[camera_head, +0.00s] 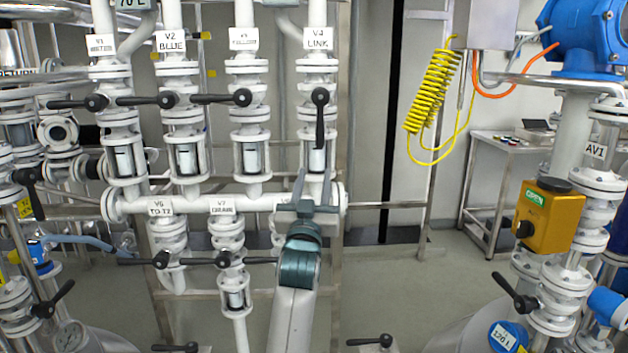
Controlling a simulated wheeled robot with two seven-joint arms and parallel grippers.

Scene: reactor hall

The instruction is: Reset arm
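My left arm reaches up from the bottom middle. My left gripper (312,178) points away from me at the lower part of the V4 LINK pipe (318,70), with its two fingers spread apart and nothing seen between them. It overlaps the white horizontal pipe in the picture; whether it touches anything I cannot tell. The black V4 handle (320,118) hangs vertically above the fingers. The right gripper is not in view.
Valves V1, V2 (168,100) and V3 (242,97) have horizontal black handles. V6 and V7 (223,259) sit lower, left of my arm. A yellow AV1 actuator (548,217) stands at right, and a coiled yellow hose (432,90) hangs nearby. Floor right of my arm looks open.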

